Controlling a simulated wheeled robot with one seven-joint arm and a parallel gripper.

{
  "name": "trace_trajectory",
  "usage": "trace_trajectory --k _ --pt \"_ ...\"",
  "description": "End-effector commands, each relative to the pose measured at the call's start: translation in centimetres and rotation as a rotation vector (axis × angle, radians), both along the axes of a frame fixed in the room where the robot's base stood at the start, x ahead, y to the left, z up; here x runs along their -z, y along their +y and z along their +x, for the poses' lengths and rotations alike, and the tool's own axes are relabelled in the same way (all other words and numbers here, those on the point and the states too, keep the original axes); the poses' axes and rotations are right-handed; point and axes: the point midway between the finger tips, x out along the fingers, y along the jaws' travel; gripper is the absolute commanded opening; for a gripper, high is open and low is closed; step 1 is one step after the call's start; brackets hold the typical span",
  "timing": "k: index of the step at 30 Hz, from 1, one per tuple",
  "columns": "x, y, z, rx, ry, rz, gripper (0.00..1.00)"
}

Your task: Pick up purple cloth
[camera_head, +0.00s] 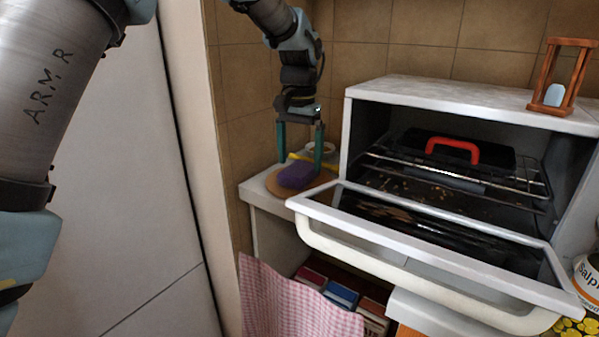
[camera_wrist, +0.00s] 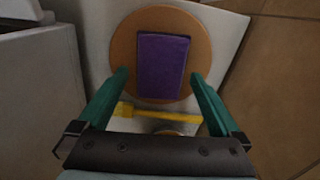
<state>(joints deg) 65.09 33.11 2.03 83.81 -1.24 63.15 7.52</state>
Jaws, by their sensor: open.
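The purple cloth (camera_head: 296,175) is a folded block lying on a round wooden board on the counter, left of the open oven. In the wrist view the purple cloth (camera_wrist: 162,66) lies flat on the board, beyond the fingertips. My gripper (camera_head: 300,149) has green fingers, pointing down over the board. In the wrist view my gripper (camera_wrist: 158,77) is open and empty, its fingers apart on either side of the cloth's near end. I cannot tell whether the fingertips touch the board.
The round wooden board (camera_wrist: 202,40) sits on a white counter (camera_head: 262,196). A yellow-handled item (camera_wrist: 160,114) lies beside it. The white oven (camera_head: 360,130) stands to the right, its door (camera_head: 425,262) open. Tiled wall is behind. An hourglass (camera_head: 555,95) stands on the oven.

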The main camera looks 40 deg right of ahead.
Motion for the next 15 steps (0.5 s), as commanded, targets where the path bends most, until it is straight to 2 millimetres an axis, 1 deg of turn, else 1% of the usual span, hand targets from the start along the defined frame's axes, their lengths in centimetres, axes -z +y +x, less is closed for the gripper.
trace_trajectory --k 3,6,9,14,15 --pt "1.7 -0.1 0.1 0.000 0.002 0.002 1.00" --pt "2.6 0.0 0.1 -0.001 0.000 0.001 1.00" --pt "2.9 0.0 0.1 -0.001 0.000 -0.001 1.00" --pt "2.9 0.0 0.1 -0.001 0.000 -0.001 1.00" --pt "2.9 0.0 0.1 -0.001 0.000 -0.001 0.97"
